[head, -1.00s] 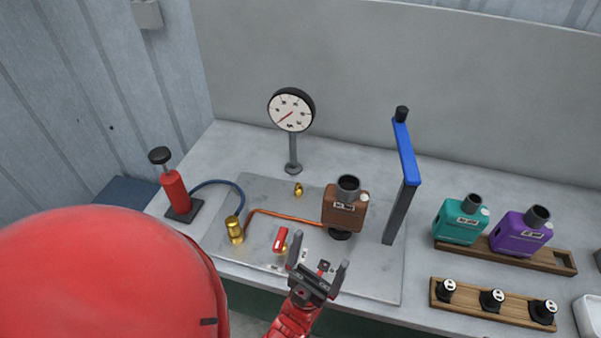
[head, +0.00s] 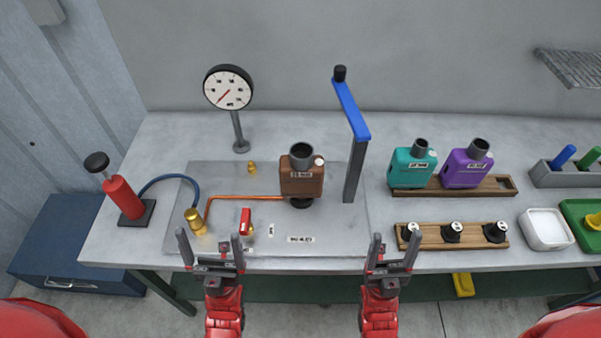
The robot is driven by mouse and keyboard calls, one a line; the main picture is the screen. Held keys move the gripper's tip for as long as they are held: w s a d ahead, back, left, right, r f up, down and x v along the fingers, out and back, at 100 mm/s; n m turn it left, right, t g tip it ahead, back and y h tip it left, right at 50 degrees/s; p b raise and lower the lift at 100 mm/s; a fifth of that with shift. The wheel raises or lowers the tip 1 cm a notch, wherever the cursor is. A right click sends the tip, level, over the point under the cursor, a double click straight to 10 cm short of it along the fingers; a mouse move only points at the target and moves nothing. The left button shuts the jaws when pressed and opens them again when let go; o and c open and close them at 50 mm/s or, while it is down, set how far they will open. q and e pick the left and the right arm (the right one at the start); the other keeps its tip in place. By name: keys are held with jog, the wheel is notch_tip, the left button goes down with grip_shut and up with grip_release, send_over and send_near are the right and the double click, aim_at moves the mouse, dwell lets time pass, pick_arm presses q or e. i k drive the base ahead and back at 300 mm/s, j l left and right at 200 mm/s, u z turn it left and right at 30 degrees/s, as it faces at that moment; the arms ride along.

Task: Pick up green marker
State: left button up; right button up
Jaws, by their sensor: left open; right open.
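A green marker (head: 589,157) stands upright in a grey holder (head: 571,178) at the far right of the bench, beside a blue marker (head: 563,156). Its lower part is hidden in the holder. My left gripper (head: 217,249) is open and empty at the bench's front edge, below the red valve handle. My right gripper (head: 393,252) is open and empty at the front edge, left of the wooden rack with black fittings. Both grippers are well to the left of the green marker.
A white tray (head: 546,230) and green tray (head: 577,222) lie in front of the marker holder. A brown muffler (head: 301,177), blue-topped post (head: 354,150) and gauge (head: 229,88) stand left and centre.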

aim_at(595, 153)
jog(key=l+z, duration=0.1)
jog(key=z, duration=1.6)
